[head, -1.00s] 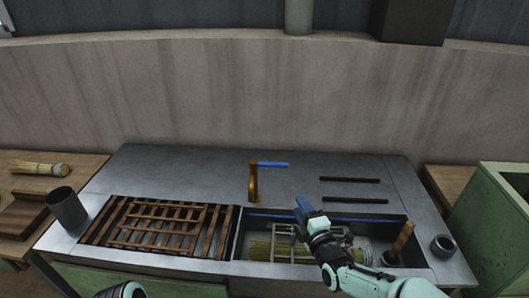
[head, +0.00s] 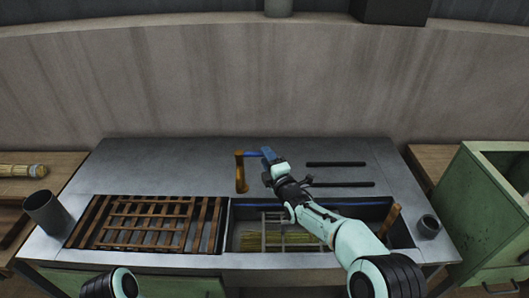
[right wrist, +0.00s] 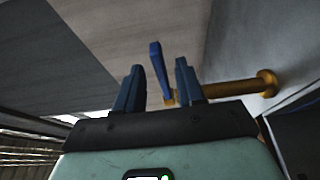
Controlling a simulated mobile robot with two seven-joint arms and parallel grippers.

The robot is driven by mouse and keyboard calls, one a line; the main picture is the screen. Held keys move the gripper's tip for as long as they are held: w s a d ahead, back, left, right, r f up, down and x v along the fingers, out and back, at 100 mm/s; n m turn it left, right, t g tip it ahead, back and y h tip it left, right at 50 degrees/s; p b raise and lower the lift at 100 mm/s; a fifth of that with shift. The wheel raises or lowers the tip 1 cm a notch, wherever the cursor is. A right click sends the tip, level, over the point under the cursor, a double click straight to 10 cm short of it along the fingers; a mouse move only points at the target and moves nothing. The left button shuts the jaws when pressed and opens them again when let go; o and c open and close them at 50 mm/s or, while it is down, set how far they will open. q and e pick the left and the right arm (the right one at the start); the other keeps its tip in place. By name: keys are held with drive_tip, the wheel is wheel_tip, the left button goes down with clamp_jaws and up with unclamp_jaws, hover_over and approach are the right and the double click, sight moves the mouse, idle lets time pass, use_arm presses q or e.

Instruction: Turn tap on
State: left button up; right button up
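The tap stands on the metal counter behind the sink. Its brass body (head: 240,174) shows in the head view, with a blue handle (head: 250,154) sticking out to the right. My right gripper (head: 268,154) is at the free end of this handle. In the right wrist view the blue handle (right wrist: 160,70) stands between the two blue fingers of my right gripper (right wrist: 158,88). The fingers are apart, with gaps on both sides of the handle. The brass pipe (right wrist: 235,87) runs off to the right behind them. My left gripper is out of view.
The sink (head: 228,225) lies below my right arm and holds a straw broom (head: 272,241) and a metal rack. A wooden slatted grate (head: 150,222) is to its left. A dark cylinder (head: 46,212) and a small cup (head: 428,226) stand at the counter's ends.

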drive_tip(key=shift+x, duration=1.35)
clamp_jaws()
